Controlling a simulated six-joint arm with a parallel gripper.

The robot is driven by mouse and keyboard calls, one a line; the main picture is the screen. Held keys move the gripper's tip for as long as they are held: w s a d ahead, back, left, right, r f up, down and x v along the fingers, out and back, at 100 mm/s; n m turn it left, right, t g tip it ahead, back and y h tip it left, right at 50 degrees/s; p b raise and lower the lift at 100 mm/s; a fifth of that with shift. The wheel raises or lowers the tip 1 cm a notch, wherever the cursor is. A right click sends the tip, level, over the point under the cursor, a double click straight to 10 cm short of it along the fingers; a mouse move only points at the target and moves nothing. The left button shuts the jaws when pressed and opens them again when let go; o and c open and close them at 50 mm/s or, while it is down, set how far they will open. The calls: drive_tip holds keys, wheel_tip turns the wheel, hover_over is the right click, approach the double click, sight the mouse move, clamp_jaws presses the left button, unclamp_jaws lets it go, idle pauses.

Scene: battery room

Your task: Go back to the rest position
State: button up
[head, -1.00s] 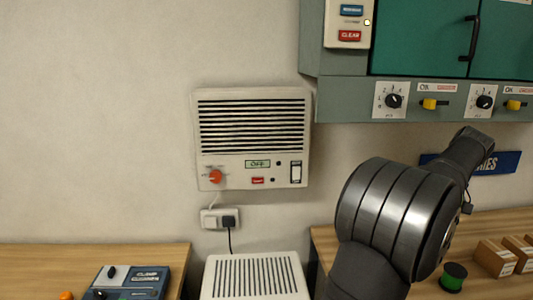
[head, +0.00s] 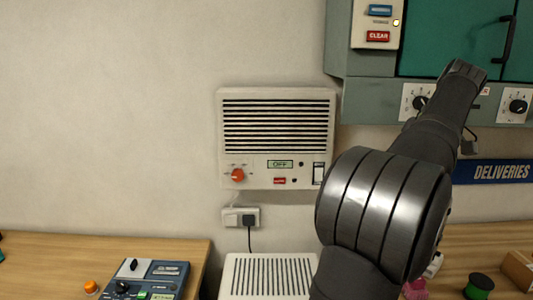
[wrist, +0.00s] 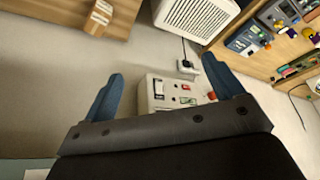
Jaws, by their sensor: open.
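My gripper (wrist: 163,88) is open and empty in the wrist view, with two blue fingers spread apart. The white wall unit with the louvred front (head: 278,130) shows beyond and between the fingers, and its lower panel also shows in the wrist view (wrist: 172,92). Its display reads OFF and it has an orange-red knob (head: 237,176). In the head view my dark arm rises on the right, with its upper end in front of the green cabinet's lower panel. I cannot make out the fingers there.
The green cabinet (head: 450,40) hangs at upper right, close behind my arm. A white vented box (head: 268,277) stands below the wall socket (head: 240,216). A blue device (head: 148,280) lies on the left wooden table (head: 60,255). A green spool (head: 479,286) stands at lower right.

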drive_tip(key=a+r+n, duration=0.2)
drive_tip(key=a+r, duration=0.2)
drive_tip(key=a, duration=0.3)
drive_tip(key=a+r+n, duration=0.2)
drive_tip(key=a+r, duration=0.2)
drive_tip(key=a, duration=0.3)
drive_tip(key=shift+w+a+r+g+y, duration=0.2)
drive_tip(key=shift+w+r+g+y, duration=0.1)
drive_tip(key=shift+r+g+y, duration=0.1)
drive_tip(key=shift+o, duration=0.2)
drive_tip(key=shift+o, duration=1.3)
